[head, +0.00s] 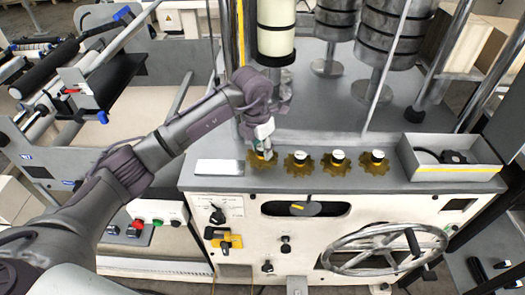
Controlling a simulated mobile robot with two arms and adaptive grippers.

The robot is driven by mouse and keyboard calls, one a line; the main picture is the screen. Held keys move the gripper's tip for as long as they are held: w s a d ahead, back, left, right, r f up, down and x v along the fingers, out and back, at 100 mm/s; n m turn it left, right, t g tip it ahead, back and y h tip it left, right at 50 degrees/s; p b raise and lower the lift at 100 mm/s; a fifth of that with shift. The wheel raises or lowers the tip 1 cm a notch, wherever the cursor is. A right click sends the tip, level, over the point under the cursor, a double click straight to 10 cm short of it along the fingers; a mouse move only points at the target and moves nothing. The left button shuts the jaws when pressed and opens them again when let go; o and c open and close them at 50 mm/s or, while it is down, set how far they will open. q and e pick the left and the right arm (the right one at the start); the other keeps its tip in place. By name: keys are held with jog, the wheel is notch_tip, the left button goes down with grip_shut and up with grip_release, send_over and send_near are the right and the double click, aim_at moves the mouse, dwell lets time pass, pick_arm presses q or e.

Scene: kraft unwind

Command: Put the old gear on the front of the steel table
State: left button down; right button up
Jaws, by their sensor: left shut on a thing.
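I cannot tell from looks which gear is the old one. My right gripper is not in view.
A pale plate (219,167) lies on the table left of the gears. A grey open tray (452,173) with a black knob stands at the right. Columns and rolls rise behind. A handwheel (383,248) and knobs are on the front panel.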

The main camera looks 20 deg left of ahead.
pick_arm(q)
notch_tip(320, 180, down, 2)
jog(key=shift+d, duration=0.1)
jog(key=shift+f, duration=0.3)
jog(key=c, duration=0.8)
grip_release()
jog(key=shift+o, duration=0.2)
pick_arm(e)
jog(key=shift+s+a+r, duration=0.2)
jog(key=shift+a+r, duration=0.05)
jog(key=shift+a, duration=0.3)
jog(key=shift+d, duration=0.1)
